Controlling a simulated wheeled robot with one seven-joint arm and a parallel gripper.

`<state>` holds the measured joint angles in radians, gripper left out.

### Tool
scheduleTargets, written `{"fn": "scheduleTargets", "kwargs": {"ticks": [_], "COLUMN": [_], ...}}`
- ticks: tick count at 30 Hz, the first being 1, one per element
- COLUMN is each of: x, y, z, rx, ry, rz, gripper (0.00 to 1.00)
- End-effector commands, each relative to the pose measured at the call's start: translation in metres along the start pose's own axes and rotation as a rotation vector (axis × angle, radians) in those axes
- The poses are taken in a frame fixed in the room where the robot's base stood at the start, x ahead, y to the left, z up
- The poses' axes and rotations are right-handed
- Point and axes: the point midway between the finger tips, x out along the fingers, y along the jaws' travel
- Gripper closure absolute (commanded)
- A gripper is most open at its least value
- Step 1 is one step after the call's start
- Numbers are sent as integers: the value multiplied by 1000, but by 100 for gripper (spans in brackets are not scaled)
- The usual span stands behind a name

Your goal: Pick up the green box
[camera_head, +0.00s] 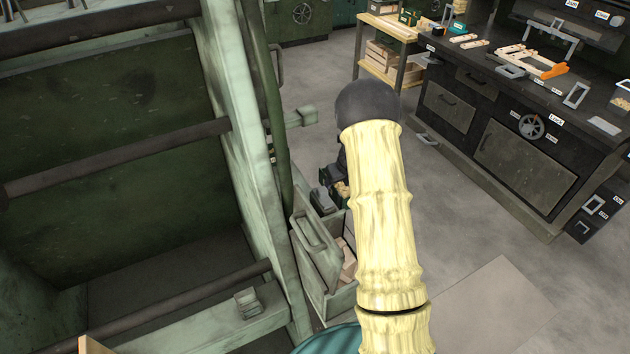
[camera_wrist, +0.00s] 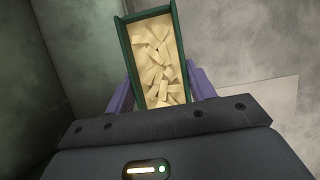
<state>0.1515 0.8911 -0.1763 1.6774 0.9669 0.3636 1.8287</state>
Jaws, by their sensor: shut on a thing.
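The green box (camera_wrist: 129,60) is a narrow, open-topped tray filled with small pale wooden pieces (camera_wrist: 158,60). In the wrist view it sits between the two purple fingers of my gripper (camera_wrist: 162,92), which is shut on its long sides. The near end of the box is close to the dark gripper body. In the head view my pale yellow arm hides most of the gripper, and only a small part of a green box with pale pieces (camera_head: 341,189) shows beside the arm.
A large green metal frame (camera_head: 235,150) stands close on the left. A pale green bin (camera_head: 318,255) with wooden pieces is below my arm. A dark workbench (camera_head: 520,130) with tools stands at the right, and a wooden shelf (camera_head: 392,38) is behind. Grey floor (camera_head: 450,220) between is clear.

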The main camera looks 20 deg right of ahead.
Motion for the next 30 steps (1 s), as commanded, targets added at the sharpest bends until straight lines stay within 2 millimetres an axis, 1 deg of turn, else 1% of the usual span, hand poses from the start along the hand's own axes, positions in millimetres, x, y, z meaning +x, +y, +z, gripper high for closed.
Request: {"fn": "scheduleTargets", "kwargs": {"ticks": [1, 3, 8, 30], "x": [-2, -4, -8, -9], "y": [-10, -20, -32, -34], "z": [-6, -12, -20, -21], "rx": [4, 3, 0, -1], "ry": [-1, 0, 0, 0], "rz": [0, 0, 2, 1], "gripper": [68, 68, 68, 68]}}
